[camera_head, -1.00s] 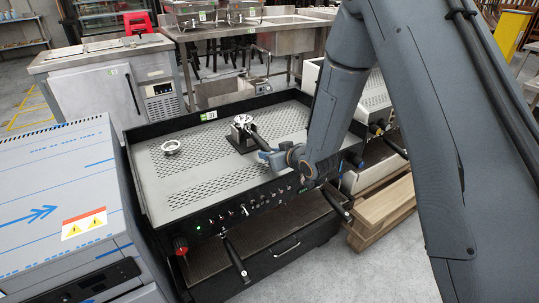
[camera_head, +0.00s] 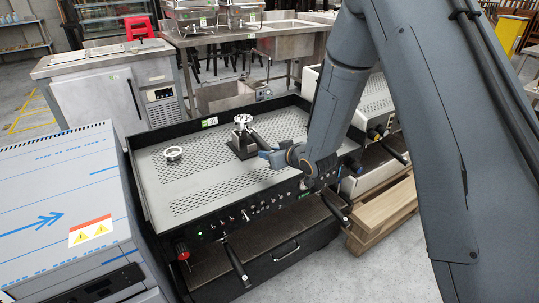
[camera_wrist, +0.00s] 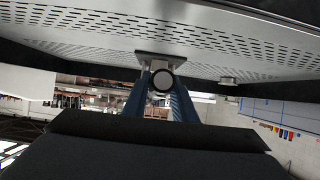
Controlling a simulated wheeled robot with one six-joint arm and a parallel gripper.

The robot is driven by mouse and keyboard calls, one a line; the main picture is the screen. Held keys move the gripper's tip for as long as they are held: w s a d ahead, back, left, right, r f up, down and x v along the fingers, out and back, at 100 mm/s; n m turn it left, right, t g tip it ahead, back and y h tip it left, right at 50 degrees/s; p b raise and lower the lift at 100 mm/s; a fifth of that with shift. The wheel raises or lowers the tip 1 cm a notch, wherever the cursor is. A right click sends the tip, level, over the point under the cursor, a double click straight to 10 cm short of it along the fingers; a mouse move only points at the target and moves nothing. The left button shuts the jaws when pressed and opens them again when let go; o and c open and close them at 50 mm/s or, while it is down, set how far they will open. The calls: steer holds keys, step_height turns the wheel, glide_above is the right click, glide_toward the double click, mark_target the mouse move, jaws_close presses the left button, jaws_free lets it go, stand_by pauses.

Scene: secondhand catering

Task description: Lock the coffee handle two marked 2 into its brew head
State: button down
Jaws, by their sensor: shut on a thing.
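A coffee handle with a metal basket head (camera_head: 243,119) is above a small dark stand (camera_head: 243,147) on top of the coffee machine. Its dark grip (camera_head: 260,140) reaches toward my gripper (camera_head: 268,154). My gripper is shut on this grip, above the machine's front edge. In the wrist view the round end of the grip (camera_wrist: 162,80) shows between the blue fingers (camera_wrist: 158,103). I cannot read a number on it. Other dark handles jut from the machine's front, one at left (camera_head: 236,265) and one at right (camera_head: 335,209). The brew heads are hidden under the front panel.
A loose metal ring-shaped piece (camera_head: 173,154) lies on the machine's perforated top (camera_head: 205,180), which has a raised black rim. A blue-grey appliance (camera_head: 65,215) stands close at left. A wooden pallet (camera_head: 382,212) lies at right, with open floor in front.

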mark_target(266, 145)
steer(key=shift+r+p, duration=0.95)
steer(key=shift+r, duration=0.65)
